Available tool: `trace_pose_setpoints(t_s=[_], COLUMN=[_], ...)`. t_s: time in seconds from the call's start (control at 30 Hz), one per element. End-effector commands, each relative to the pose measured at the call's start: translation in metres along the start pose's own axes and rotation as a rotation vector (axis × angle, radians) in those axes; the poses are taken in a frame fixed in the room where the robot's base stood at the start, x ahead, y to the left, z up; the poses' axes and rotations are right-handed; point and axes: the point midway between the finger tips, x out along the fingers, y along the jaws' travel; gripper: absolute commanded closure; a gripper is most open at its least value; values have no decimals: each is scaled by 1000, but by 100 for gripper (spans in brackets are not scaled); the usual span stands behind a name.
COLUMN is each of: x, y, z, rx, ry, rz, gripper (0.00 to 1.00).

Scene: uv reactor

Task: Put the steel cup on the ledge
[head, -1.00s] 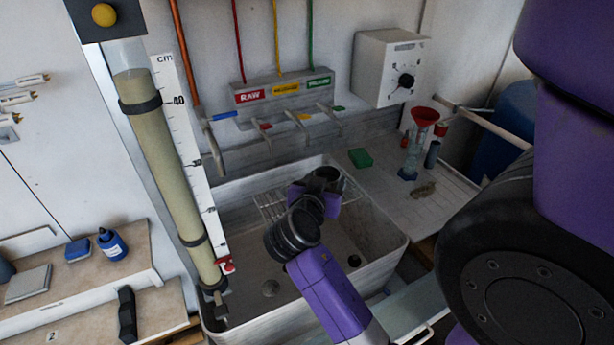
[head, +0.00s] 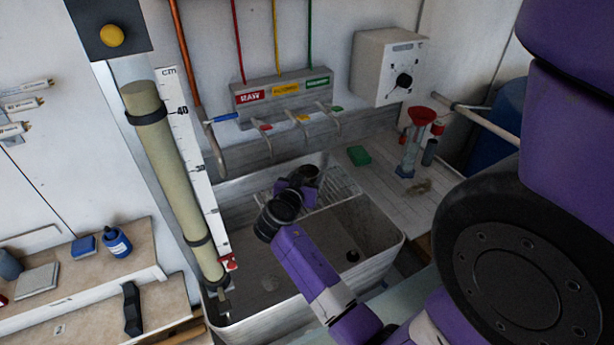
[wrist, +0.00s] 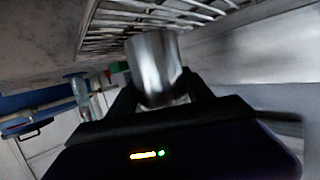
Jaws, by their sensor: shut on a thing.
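The steel cup (wrist: 155,62) is a shiny plain cylinder, seen close in the wrist view. My gripper (wrist: 160,92) is shut on it, with a dark finger on each side, and the cup looks tilted there. In the head view my gripper (head: 302,182) is over the back part of the sink, by the wire rack; my wrist hides most of the cup there. A pale two-level ledge (head: 150,257) is at the lower left, well apart from my gripper.
The sink (head: 372,222) lies under my arm, with a wire rack (head: 338,186). A tall tube (head: 165,165) with a scale stands between sink and ledge. A blue bottle (head: 117,243) and blue block (head: 84,248) occupy the ledge. Taps (head: 272,128) hang behind the sink.

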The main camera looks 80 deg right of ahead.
Motion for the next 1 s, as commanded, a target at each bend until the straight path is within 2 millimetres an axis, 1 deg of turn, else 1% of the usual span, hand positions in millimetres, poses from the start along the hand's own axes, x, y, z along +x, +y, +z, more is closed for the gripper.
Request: trace_pose_setpoints(t_s=[0.03,0.13,0.53,0.57,0.63,0.67,1.0], x=[2,4,5,5,5,5,4], y=[-2,-2,-3,-3,-3,-3,-3], z=[-2,2,7,6,6,6,4], rx=[0,1,2,2,1,2,2], ry=[1,2,3,2,2,2,2], rz=[1,1,-1,-1,0,0,0], gripper=[91,91,91,35,21,19,19])
